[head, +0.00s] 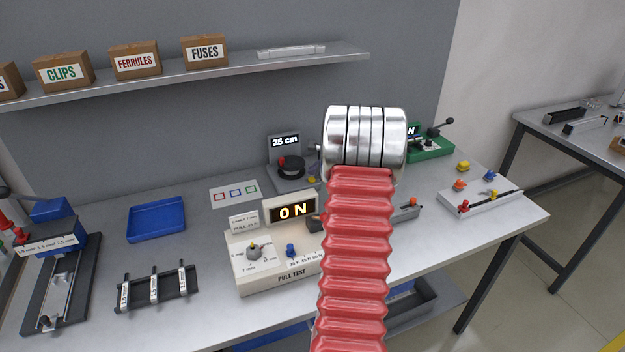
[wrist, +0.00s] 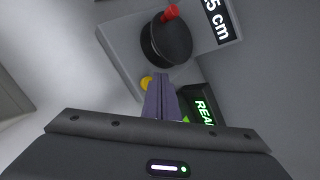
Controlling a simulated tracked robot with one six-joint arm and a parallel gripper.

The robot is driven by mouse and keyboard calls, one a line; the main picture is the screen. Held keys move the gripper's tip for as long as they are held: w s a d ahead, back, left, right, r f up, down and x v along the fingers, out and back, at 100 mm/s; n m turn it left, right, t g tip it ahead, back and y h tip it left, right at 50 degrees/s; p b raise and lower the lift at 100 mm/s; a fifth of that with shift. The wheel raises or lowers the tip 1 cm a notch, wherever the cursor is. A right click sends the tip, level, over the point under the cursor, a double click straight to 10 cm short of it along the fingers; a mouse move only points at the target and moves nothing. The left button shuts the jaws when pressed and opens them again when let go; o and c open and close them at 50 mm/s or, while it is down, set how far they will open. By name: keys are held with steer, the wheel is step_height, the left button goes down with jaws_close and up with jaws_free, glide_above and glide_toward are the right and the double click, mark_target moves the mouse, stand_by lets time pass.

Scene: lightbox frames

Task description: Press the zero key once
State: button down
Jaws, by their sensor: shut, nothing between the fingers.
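A grey device (head: 296,183) with a black drum (head: 291,163) and a display (head: 285,141) reading "25 cm" stands at the back of the bench. A small yellow button (head: 312,179) sits on its front right; no zero legend is readable on it. In the wrist view, the yellow button (wrist: 147,82) shows just beside the fingertips of my gripper (wrist: 158,78), partly covered by them. The black drum (wrist: 166,42) with its red knob (wrist: 170,13) lies beyond. My gripper is shut and empty; I cannot tell whether it touches anything. In the head view my arm hides it.
A dark display (wrist: 203,103) with green letters, partly cut off, is right of the fingers. The pull test box (head: 276,275), reading "0 N", stands in front. A blue tray (head: 157,219) and a black rack (head: 155,287) are left. A shelf (head: 200,75) runs above.

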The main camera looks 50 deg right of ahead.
mark_target(313, 180)
steer(key=shift+f, duration=0.9)
stand_by(1.3)
steer(key=shift+r, duration=0.95)
step_height(313, 180, up, 5)
stand_by(0.8)
steer(key=shift+w, duration=0.1)
stand_by(0.7)
